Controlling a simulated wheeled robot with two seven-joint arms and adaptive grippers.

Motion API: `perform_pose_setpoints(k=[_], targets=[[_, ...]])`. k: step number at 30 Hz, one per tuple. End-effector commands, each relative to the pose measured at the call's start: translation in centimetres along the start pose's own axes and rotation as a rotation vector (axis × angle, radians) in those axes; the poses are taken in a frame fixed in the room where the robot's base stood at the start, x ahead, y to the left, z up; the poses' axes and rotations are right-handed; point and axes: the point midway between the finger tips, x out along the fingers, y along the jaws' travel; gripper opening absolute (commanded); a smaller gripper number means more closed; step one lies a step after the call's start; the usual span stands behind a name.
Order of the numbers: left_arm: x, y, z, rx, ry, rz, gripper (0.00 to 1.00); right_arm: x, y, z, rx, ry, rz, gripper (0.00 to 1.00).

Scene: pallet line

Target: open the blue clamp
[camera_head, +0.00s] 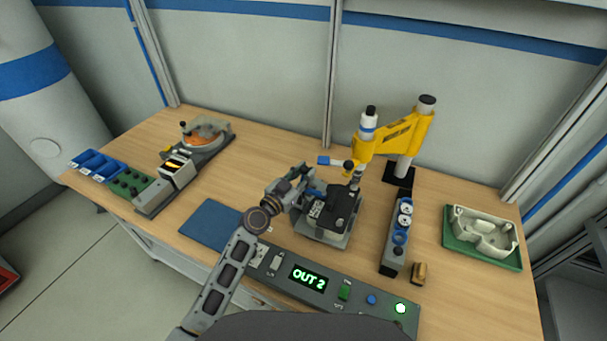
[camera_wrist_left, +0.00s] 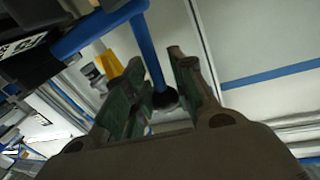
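The blue clamp (camera_head: 316,191) is on the grey fixture in the middle of the table, beside a dark block with a label (camera_head: 337,207). In the left wrist view its blue lever (camera_wrist_left: 152,55) runs down to a dark round end between my fingers. My left gripper (camera_head: 303,187) is at the fixture's left side. Its green-padded fingers (camera_wrist_left: 157,75) are apart, one on each side of the lever. I cannot tell whether they touch it. The head view hides much of the clamp behind the gripper. My right gripper is not in view.
A control panel (camera_head: 325,290) reading OUT 2 lies in front. A gauge box (camera_head: 397,235) and green tray (camera_head: 475,251) are on the right. Blue bins (camera_head: 97,164) are far left; a blue mat (camera_head: 210,223) lies nearer.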

Motion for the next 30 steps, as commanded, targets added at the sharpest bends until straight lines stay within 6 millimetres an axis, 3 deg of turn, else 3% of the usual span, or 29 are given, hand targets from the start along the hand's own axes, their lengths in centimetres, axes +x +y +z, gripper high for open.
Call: perform_pose_setpoints(k=[3,17,30], targets=[[0.0,0.0,0.0,0.0,0.0,0.0,0.0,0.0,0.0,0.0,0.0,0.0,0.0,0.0],[-0.1,-0.2,0.1,-0.02,0.004,-0.001,0.0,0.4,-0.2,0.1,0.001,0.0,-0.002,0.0],[-0.3,-1.2,0.4,-0.158,0.033,-0.006,0.0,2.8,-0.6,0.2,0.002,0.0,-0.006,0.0]])
